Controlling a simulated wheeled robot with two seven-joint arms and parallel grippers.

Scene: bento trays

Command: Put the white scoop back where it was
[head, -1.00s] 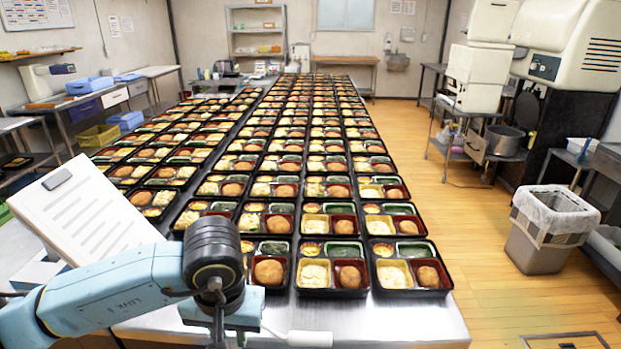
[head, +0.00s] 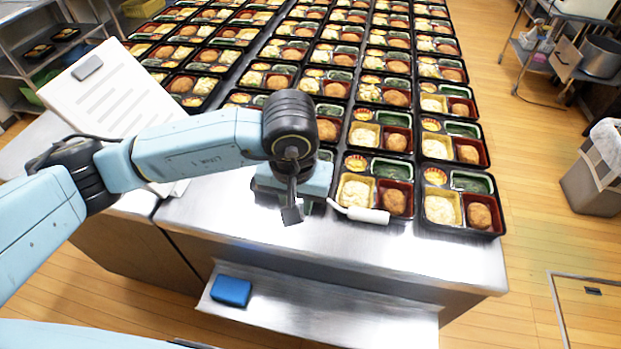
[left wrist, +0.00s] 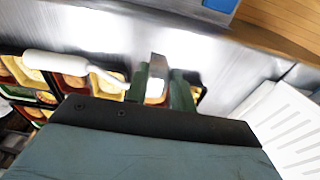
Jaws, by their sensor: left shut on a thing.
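The white scoop (head: 368,215) has a thick white handle and a thin bent neck. My left gripper (head: 306,206) is shut on it at the end away from the handle, above the front of the steel table, just in front of the nearest bento trays. The handle points right in the head view. In the left wrist view the handle (left wrist: 55,62) points left, and the neck runs between my green left fingers (left wrist: 160,85). The scoop's gripped end is partly hidden. Its height above the table is hard to tell. My right gripper is not in view.
Rows of filled bento trays (head: 383,186) cover the table behind the scoop. A white ribbed board (head: 110,95) lies at the left. A blue block (head: 231,291) rests on a lower steel shelf (head: 330,318). The table's front strip (head: 420,255) is bare.

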